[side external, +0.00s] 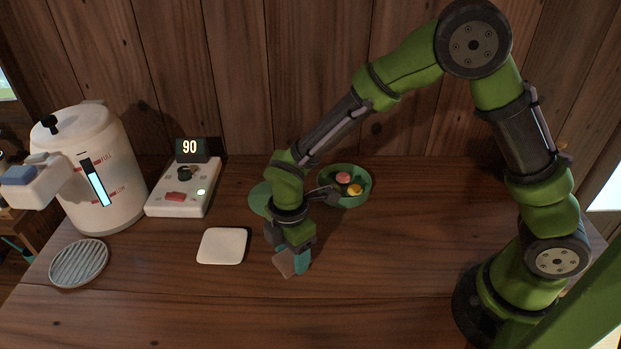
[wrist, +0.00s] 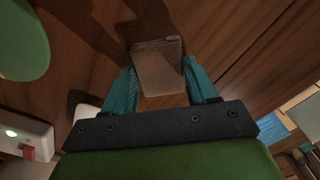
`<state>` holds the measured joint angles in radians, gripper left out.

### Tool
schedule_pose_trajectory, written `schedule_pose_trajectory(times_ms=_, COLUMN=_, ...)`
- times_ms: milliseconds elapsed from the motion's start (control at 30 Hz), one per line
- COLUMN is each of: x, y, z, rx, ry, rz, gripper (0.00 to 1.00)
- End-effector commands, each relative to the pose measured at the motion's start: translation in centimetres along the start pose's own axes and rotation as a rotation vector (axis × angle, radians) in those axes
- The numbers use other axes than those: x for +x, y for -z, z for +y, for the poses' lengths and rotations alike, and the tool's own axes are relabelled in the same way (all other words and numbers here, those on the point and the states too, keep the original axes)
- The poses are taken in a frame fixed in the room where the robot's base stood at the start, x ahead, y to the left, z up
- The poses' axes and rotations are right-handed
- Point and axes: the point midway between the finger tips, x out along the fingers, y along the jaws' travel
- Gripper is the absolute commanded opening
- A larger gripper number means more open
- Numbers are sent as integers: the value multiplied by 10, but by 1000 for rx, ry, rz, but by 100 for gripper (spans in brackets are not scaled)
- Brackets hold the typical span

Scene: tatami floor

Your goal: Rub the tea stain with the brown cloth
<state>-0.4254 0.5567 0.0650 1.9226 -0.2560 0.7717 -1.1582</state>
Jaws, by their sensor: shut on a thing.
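My gripper (side external: 287,254) points down over the middle of the wooden table, to the right of a white square plate. It is shut on the brown cloth (side external: 284,268), a small folded piece that hangs below the teal fingers. In the wrist view the cloth (wrist: 158,68) sits between the two fingers (wrist: 161,85). Whether the cloth touches the table is hard to tell. I cannot make out the tea stain in either view; the wood is dark and shadowed around the gripper.
The white square plate (side external: 222,246) lies close left. A green bowl (side external: 344,199) with sweets and a green round thing (side external: 260,199) stand just behind. A control box (side external: 180,203), a white kettle (side external: 113,180) and a ribbed disc (side external: 79,263) are further left.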

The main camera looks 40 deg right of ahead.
Motion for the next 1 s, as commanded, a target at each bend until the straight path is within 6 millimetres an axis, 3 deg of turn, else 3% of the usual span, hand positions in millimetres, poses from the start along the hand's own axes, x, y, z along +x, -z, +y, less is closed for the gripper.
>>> schedule_pose_trajectory(times_ms=767, x=1, y=-47, z=55, rx=3, ry=1, rz=-1, gripper=29)
schedule_pose_trajectory(times_ms=1000, x=0, y=-33, z=35, rx=-3, ry=1, rz=-1, gripper=29)
